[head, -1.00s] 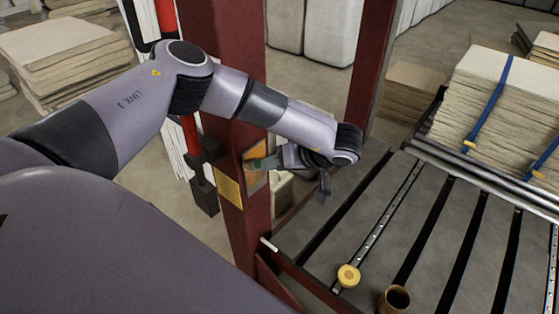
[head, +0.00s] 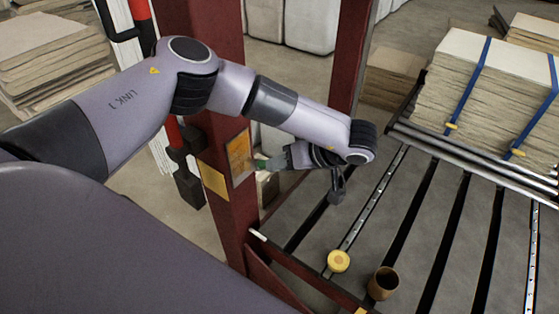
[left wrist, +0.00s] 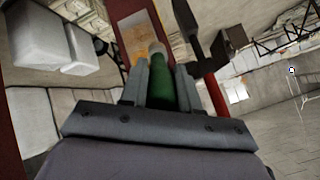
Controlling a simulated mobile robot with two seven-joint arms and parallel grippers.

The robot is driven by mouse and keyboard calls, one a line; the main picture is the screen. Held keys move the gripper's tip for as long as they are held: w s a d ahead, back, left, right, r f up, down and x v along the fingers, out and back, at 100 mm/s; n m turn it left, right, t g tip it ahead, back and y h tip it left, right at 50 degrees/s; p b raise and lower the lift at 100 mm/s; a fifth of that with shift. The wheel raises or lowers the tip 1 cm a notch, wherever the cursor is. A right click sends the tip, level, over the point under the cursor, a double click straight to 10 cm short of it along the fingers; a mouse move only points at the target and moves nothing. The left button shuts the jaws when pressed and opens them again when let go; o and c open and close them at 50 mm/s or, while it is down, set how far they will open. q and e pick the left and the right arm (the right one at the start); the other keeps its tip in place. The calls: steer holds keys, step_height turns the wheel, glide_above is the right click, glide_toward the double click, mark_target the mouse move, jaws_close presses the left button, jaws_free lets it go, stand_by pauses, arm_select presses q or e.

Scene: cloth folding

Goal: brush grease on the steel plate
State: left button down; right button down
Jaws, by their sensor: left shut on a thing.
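My left gripper (head: 280,161) is shut on a green-handled brush (left wrist: 187,92), which points toward the red column. The brush's pale tip (left wrist: 157,50) shows in the left wrist view in front of a plate with an orange-brown face. This plate (head: 239,153) is on the side of the red column in the head view and also shows in the left wrist view (left wrist: 136,38). The brush's green part (head: 262,164) is by the plate's right edge; I cannot tell whether the tip touches. My right gripper is not in view.
A yellow round piece (head: 339,261) and a brown cup (head: 383,283) sit on the slatted grey bench (head: 406,245). A yellow panel (head: 213,179) is on the column's front. Strapped board stacks (head: 490,85) stand at the back right.

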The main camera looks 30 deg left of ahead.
arm_select(q)
steer(key=shift+s+d+b, duration=0.1)
steer(key=shift+d+b, duration=0.3)
steer(key=shift+d, duration=1.1)
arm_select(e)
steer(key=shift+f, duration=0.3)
